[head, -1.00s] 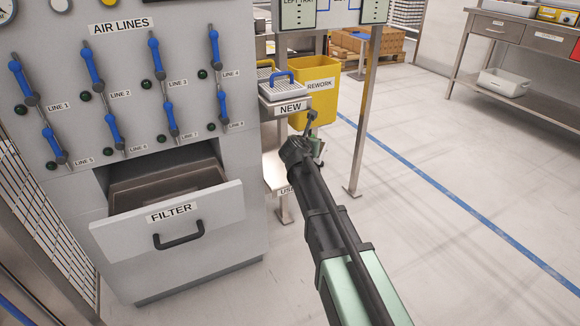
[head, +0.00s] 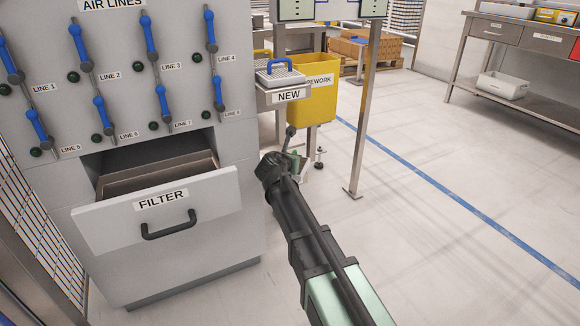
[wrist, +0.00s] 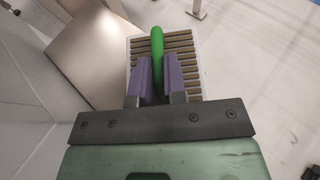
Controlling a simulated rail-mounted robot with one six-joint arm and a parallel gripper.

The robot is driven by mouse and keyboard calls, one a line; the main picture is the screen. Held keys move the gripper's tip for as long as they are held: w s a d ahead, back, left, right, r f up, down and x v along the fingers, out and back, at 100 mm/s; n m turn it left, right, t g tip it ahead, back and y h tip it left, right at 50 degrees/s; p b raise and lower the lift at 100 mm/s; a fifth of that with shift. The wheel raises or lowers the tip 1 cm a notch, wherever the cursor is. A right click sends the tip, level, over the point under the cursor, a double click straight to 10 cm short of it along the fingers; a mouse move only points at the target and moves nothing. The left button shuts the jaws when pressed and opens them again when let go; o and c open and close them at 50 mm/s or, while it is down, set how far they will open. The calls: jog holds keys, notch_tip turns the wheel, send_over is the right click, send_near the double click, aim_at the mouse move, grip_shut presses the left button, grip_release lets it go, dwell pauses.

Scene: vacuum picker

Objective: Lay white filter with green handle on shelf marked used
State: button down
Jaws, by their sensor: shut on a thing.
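My gripper (wrist: 154,86) is shut on the green handle (wrist: 157,52) of the white filter (wrist: 182,52), between its two purple fingers. The filter hangs in front of the fingers, its brownish slats and white rim showing. In the head view my arm hides the used shelf and most of the filter; only a bit of green (head: 297,160) shows by the wrist.
The shelf marked NEW (head: 289,96) holds a filter with a blue handle (head: 283,56). A yellow rework bin (head: 318,103) stands behind. The open filter drawer (head: 160,215) is at left. A metal post (head: 363,120) stands right of the shelves. The floor at right is clear.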

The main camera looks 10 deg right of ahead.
jog(key=c, duration=1.2)
grip_release()
jog(key=shift+o, duration=0.2)
jog(key=shift+r, duration=0.15)
jog(key=p+v, duration=0.3)
jog(key=v, duration=0.5)
jog(key=s+d+f+m+g+y, duration=0.1)
jog(key=s+d+f+m+g, duration=0.2)
jog(key=s+m, duration=0.35)
jog(key=s+d+f+m+g, duration=0.3)
jog(key=s+f+m, duration=0.15)
jog(key=m, duration=0.25)
jog(key=s+a+f+m+g+y, duration=0.1)
jog(key=s+m+g+y, duration=0.1)
jog(key=s+m, duration=0.6)
jog(key=s+a+f+m+g+y, duration=0.1)
jog(key=s+f+m+g+y, duration=0.1)
jog(key=s+m, duration=0.6)
jog(key=shift+a+f+g+y, duration=0.15)
jog(key=shift+a+g+y, duration=0.15)
jog(key=shift+g+y, duration=0.55)
